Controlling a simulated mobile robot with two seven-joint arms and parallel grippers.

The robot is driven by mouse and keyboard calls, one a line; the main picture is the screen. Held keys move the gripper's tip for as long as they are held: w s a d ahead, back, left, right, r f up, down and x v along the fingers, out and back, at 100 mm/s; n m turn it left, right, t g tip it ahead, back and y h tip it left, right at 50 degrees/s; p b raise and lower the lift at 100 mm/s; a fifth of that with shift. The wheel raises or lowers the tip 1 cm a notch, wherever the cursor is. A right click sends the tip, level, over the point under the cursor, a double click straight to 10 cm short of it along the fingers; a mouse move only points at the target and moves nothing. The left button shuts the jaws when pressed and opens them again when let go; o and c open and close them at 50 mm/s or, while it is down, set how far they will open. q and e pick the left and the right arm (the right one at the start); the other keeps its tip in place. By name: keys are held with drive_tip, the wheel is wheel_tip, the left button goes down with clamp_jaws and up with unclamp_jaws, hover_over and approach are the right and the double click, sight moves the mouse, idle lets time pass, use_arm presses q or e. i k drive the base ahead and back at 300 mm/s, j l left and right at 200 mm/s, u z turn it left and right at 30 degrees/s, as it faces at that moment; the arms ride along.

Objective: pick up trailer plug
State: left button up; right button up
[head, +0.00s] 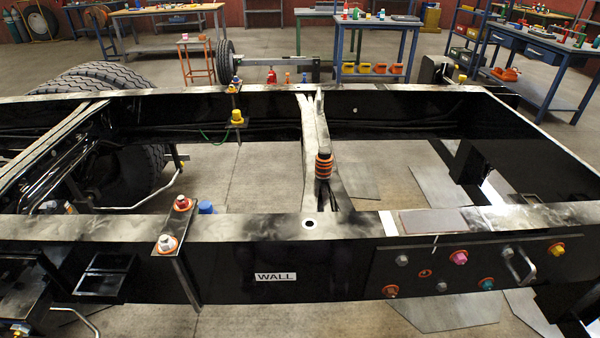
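Neither of my grippers shows in the head view. No thing is clearly marked as the trailer plug. A black and orange ribbed cylinder (324,167) stands upright against the pale cross member (308,130) in the middle of the chassis; I cannot tell if it is the plug.
The black near rail (340,255) bears a WALL label (275,277) and several coloured fittings at right. The far rail (400,90) runs parallel. Workbenches (385,22) stand behind on open floor.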

sight(324, 159)
drive_tip(key=k+j+u, duration=0.1)
drive_tip(key=j, duration=0.2)
drive_tip(key=k+j+u, duration=0.2)
drive_tip(key=k+j, duration=0.15)
drive_tip(key=j, duration=0.2)
drive_tip(key=k+j+u, duration=0.1)
drive_tip(key=j, duration=0.25)
drive_tip(key=i+l, duration=0.35)
drive_tip(key=i, duration=0.1)
